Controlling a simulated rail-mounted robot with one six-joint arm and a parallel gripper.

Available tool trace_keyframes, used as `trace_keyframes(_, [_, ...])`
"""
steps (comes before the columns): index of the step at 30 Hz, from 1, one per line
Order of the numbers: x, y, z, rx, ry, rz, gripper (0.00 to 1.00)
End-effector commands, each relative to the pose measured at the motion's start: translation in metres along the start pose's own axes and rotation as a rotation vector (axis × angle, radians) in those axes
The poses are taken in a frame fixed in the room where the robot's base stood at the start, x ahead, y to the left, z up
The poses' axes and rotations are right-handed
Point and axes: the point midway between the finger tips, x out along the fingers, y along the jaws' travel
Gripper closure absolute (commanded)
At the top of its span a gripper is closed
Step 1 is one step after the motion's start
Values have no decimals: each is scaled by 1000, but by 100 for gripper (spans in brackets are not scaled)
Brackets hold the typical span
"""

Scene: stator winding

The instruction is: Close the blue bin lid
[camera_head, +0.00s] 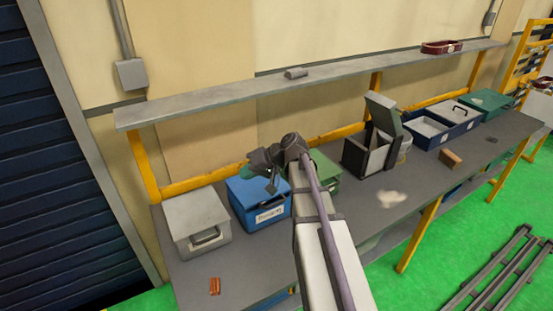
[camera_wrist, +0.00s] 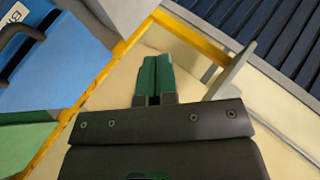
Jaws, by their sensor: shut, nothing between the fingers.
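The blue bin (camera_head: 262,218) stands on the bench with a white label on its front. Its blue lid (camera_head: 243,190) appears to lie down over the top. My gripper and wrist cover part of the lid and its back edge, so I cannot tell whether it is fully seated. My gripper (camera_head: 257,172) is above the bin in the head view. In the wrist view my gripper (camera_wrist: 152,62) has its green fingers together and empty. The blue bin (camera_wrist: 50,60) shows at the upper left there, with a dark handle and part of the label, apart from the fingers.
A grey bin (camera_head: 196,222) stands left of the blue bin and a green bin (camera_head: 324,172) right of it. A grey shelf (camera_head: 220,102) runs above and behind. An open dark box (camera_head: 366,155) stands further right. Copper-coloured pieces (camera_head: 215,286) lie at the front left.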

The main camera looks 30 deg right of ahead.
Motion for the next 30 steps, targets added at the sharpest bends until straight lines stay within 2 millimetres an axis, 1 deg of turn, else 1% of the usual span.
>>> trace_keyframes(1, [-21, -23, -24, -45, -94, 144, 100])
trace_keyframes(2, [-23, -14, -24, -71, -151, 244, 100])
trace_keyframes(3, [-26, 3, -24, -99, -218, 369, 100])
trace_keyframes(5, [-33, 34, -20, -127, -294, 532, 100])
trace_keyframes(6, [-39, 54, -16, -137, -333, 621, 100])
trace_keyframes(7, [-45, 63, -15, -143, -358, 675, 100])
trace_keyframes(9, [-56, 75, -13, -151, -396, 761, 100])
trace_keyframes(12, [-63, 80, -10, -154, -417, 804, 100])
trace_keyframes(16, [-61, 82, -9, -153, -418, 803, 100])
trace_keyframes(20, [-52, 92, -4, -153, -417, 802, 100])
trace_keyframes(23, [-41, 106, 2, -153, -417, 801, 100])
trace_keyframes(30, [-7, 145, 18, -153, -416, 800, 100])
